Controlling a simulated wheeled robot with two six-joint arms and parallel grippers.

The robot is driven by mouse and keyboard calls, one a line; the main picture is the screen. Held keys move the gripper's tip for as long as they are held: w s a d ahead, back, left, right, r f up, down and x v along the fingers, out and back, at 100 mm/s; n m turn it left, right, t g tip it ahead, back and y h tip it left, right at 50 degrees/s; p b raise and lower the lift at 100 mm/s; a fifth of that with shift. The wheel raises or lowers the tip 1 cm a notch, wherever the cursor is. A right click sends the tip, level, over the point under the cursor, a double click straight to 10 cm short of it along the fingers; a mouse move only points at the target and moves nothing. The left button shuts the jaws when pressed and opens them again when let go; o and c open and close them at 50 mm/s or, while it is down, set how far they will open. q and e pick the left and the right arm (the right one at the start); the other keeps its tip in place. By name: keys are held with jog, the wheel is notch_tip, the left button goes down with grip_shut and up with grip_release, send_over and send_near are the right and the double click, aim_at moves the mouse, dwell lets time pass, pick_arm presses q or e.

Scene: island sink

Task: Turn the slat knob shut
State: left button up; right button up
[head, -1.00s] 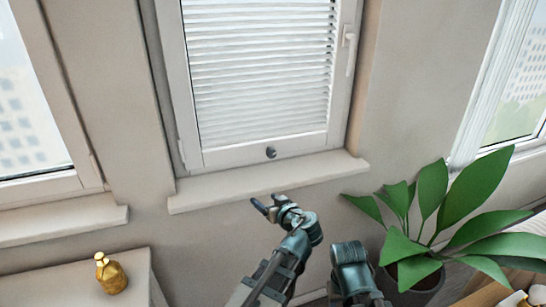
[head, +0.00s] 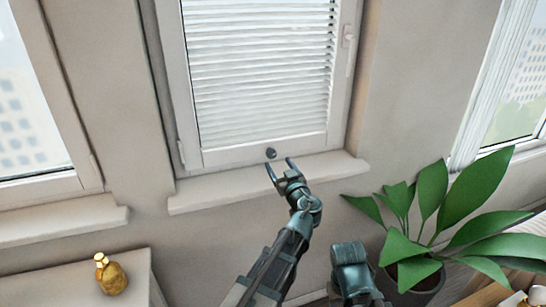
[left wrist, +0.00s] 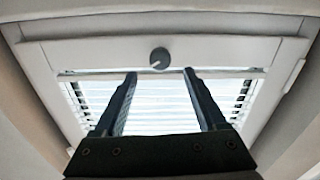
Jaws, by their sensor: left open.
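The slat knob (head: 271,153) is a small dark round knob on the bottom rail of the middle window, below the white slats (head: 258,75). In the left wrist view the knob (left wrist: 160,58) is grey with a pale mark toward its lower left, and the slats (left wrist: 158,105) show behind my fingers. My left gripper (head: 279,163) is open and empty, just below and in front of the knob. In the left wrist view its fingertips (left wrist: 160,74) lie either side of the knob's line, apart from it.
A white sill (head: 215,192) juts out under the window, close to my left gripper. A window handle (head: 349,45) is on the right frame. A potted plant (head: 440,220) stands at the right, and a gold bottle (head: 111,275) sits on a surface at lower left.

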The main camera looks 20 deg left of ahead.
aim_at(272, 155)
pick_arm(q)
jog(key=shift+x, duration=3.2)
jog(key=shift+c, duration=0.3)
grip_shut()
